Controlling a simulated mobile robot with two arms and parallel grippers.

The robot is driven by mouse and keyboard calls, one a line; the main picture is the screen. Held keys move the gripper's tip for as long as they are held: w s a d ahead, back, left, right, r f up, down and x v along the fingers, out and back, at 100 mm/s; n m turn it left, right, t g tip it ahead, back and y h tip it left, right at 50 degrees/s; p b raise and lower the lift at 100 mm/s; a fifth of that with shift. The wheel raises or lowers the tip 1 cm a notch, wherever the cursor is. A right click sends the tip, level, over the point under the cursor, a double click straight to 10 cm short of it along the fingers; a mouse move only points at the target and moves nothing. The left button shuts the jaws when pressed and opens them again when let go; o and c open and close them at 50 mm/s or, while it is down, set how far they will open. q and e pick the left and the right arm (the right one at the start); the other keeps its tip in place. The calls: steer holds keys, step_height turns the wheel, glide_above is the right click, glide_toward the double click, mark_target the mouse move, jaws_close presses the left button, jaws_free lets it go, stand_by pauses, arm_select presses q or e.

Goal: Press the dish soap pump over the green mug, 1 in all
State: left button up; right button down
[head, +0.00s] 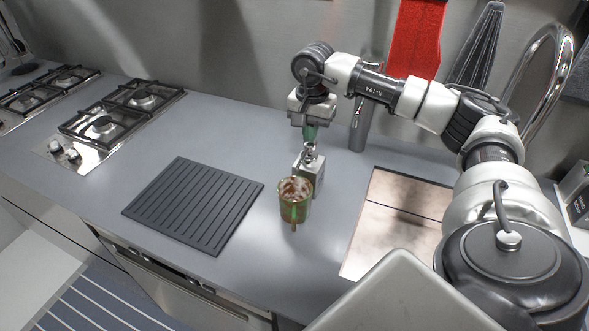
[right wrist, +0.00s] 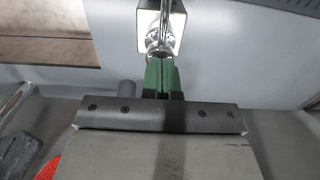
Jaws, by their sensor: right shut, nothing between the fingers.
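The green mug (head: 295,209), with a mottled brownish inside, stands upright on the grey counter in the head view. The soap dispenser (head: 308,178), a pale square bottle with a chrome pump head (head: 309,153), stands just behind it. My right gripper (head: 310,140) points down with green fingertips shut and empty, right over the pump head. In the right wrist view the shut fingertips (right wrist: 161,72) are close to the chrome pump (right wrist: 160,42); I cannot tell if they touch. The mug is not seen there. My left gripper is not in view.
A black ribbed mat (head: 195,205) lies left of the mug. A gas hob (head: 125,115) is further left. A sink with a wooden-looking cover (head: 385,235) is on the right, with a chrome tap (head: 545,60). A red towel (head: 415,40) hangs behind my right arm.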

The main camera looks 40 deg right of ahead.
steer(key=shift+f+b, duration=0.7)
steer(key=shift+f, duration=0.45)
steer(key=shift+r+p, duration=1.3)
steer(key=shift+r, duration=0.5)
step_height(320, 180, up, 6)
steer(key=p, duration=0.4)
